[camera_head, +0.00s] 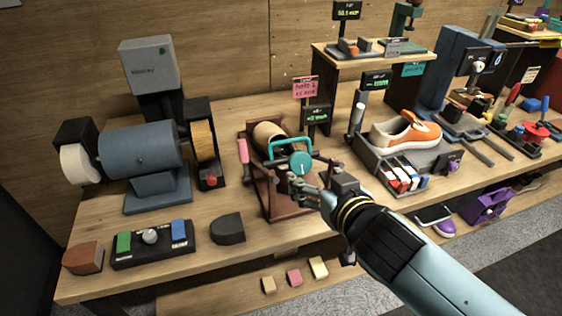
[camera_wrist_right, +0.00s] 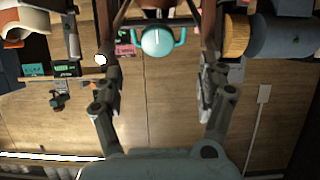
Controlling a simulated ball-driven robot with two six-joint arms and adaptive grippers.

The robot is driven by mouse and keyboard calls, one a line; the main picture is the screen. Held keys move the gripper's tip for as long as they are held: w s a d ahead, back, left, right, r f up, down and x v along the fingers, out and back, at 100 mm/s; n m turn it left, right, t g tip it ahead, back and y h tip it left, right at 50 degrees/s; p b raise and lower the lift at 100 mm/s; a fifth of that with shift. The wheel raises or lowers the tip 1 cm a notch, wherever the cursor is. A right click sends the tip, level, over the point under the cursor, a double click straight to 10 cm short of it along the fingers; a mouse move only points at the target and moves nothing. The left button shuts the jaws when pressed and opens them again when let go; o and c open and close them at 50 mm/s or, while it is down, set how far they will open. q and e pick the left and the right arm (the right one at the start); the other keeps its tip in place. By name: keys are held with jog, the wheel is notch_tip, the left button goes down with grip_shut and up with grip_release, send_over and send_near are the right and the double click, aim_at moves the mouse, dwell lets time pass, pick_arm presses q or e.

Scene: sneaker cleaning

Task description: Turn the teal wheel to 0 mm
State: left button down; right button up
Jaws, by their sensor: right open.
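The teal wheel (camera_head: 300,162) sits on the front of a brown wooden stand (camera_head: 276,200), below a teal curved handle (camera_head: 288,143). The wheel carries a small white mark near its top in the head view. My right gripper (camera_head: 305,190) is open just in front of and below the wheel, with its fingers near the stand. In the right wrist view the teal wheel (camera_wrist_right: 157,41) lies beyond and between the open fingers, and nothing is held. A small dark display (camera_head: 316,115) with green text stands behind the wheel; its text is too small to read. My left gripper is not in view.
A blue bench grinder (camera_head: 140,150) stands to the left. A dark block (camera_head: 228,229) and a black control box (camera_head: 152,245) lie at the front left. An orange sneaker (camera_head: 405,133) rests on a grey stand at right. A pink-handled tool (camera_head: 243,150) is left of the wheel.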

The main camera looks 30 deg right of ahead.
aim_at(301, 164)
jog(key=x, duration=0.5)
jog(key=shift+w+d+p, duration=0.3)
jog(key=shift+w, duration=0.05)
jog(key=x, duration=0.4)
jog(key=shift+a+f, duration=0.1)
jog(key=shift+a, duration=0.05)
jog(key=shift+w+d+f, duration=0.2)
jog(key=shift+w, duration=0.25)
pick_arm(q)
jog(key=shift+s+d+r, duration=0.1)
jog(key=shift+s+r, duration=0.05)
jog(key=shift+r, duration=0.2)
pick_arm(e)
jog(key=shift+c, duration=0.2)
jog(key=c, duration=1.2)
jog(key=shift+o, duration=0.2)
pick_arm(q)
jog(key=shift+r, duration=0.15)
